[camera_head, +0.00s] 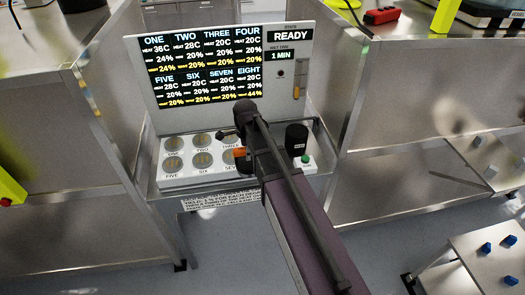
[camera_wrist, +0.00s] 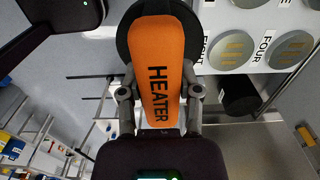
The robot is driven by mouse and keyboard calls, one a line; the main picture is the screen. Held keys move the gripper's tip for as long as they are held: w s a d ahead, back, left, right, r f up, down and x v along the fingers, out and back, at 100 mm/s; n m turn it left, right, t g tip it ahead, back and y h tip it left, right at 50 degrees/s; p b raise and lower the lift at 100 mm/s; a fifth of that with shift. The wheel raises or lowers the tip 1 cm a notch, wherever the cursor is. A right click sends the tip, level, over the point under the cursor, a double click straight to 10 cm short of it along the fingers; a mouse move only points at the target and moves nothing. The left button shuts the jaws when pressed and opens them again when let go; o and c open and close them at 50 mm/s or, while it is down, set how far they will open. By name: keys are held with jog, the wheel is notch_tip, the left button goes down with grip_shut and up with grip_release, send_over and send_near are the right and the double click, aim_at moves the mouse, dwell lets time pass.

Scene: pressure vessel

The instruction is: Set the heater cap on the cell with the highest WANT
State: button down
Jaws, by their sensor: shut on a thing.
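My gripper (camera_wrist: 160,92) is shut on the orange handle of the heater cap (camera_wrist: 160,65), lettered HEATER, with a round black base. In the head view a bit of the orange cap (camera_head: 240,153) shows beside my arm, over the right part of the white cell block (camera_head: 180,181). In the wrist view the cap is beside the cell labelled EIGHT (camera_wrist: 231,50) and the cell labelled FOUR (camera_wrist: 290,50), and covers neither. The display (camera_head: 206,65) lists cells ONE to EIGHT; the highest yellow figure I read is 44%, under EIGHT. My arm hides the block's right cells in the head view.
A black cylinder (camera_head: 297,137) stands right of the cells, near a green button (camera_head: 305,158). The panel right of the display reads READY (camera_head: 291,36) and 1 MIN. Metal benches stand on both sides. A small table (camera_head: 485,262) with blue pieces is at lower right.

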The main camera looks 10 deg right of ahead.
jog(key=w+d+f+b, duration=0.1)
jog(key=w+d, duration=0.6)
jog(key=w, duration=0.5)
jog(key=shift+w+f, duration=0.2)
jog(key=shift+w, duration=0.2)
jog(key=shift+d, duration=0.1)
jog(key=shift+w+d+f+b, duration=0.1)
jog(key=shift+w+f+b, duration=0.1)
jog(key=shift+f+b, duration=0.45)
jog(key=shift+w+d+f+b, duration=0.1)
jog(key=shift+w+f+b, duration=0.1)
jog(key=shift+f+b, duration=0.45)
jog(key=shift+w+d+f+b, duration=0.1)
jog(key=shift+w+f+b, duration=0.1)
jog(key=shift+f+b, duration=0.45)
jog(key=shift+c, duration=1.5)
grip_release()
jog(key=shift+r, duration=0.15)
